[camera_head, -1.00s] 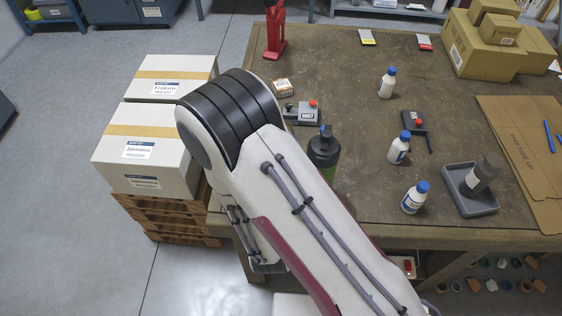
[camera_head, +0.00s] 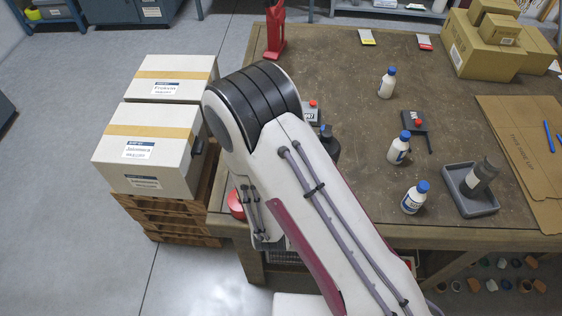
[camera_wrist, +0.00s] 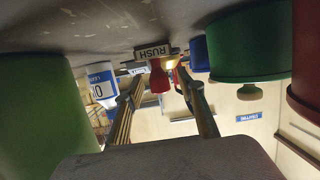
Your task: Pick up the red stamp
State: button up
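In the wrist view, which sees the scene upside down, a stamp with a red handle (camera_wrist: 158,80) and a plate reading RUSH (camera_wrist: 152,52) stands on the worn table top. My gripper (camera_wrist: 160,88) is open, with its two fingers apart on either side of the red handle in the picture. I cannot tell whether the handle is between the fingertips or still beyond them. In the head view my arm hides my gripper. A red-knobbed stamp (camera_head: 313,104) shows just past my arm there, and another red knob (camera_head: 419,122) sits on a dark block farther right.
A green cylinder (camera_wrist: 40,120) is close at left, and dark green (camera_wrist: 250,45) and red (camera_wrist: 308,70) ones at right, in the wrist view. In the head view, white bottles (camera_head: 398,150) and a grey tray (camera_head: 490,207) stand right; cartons (camera_head: 155,140) stand beside the table.

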grip_shut()
jog(key=shift+r, duration=0.2)
dwell(0.4)
notch_tip(320, 180, up, 18)
jog(key=shift+f, duration=0.2)
dwell(1.0)
dwell(0.6)
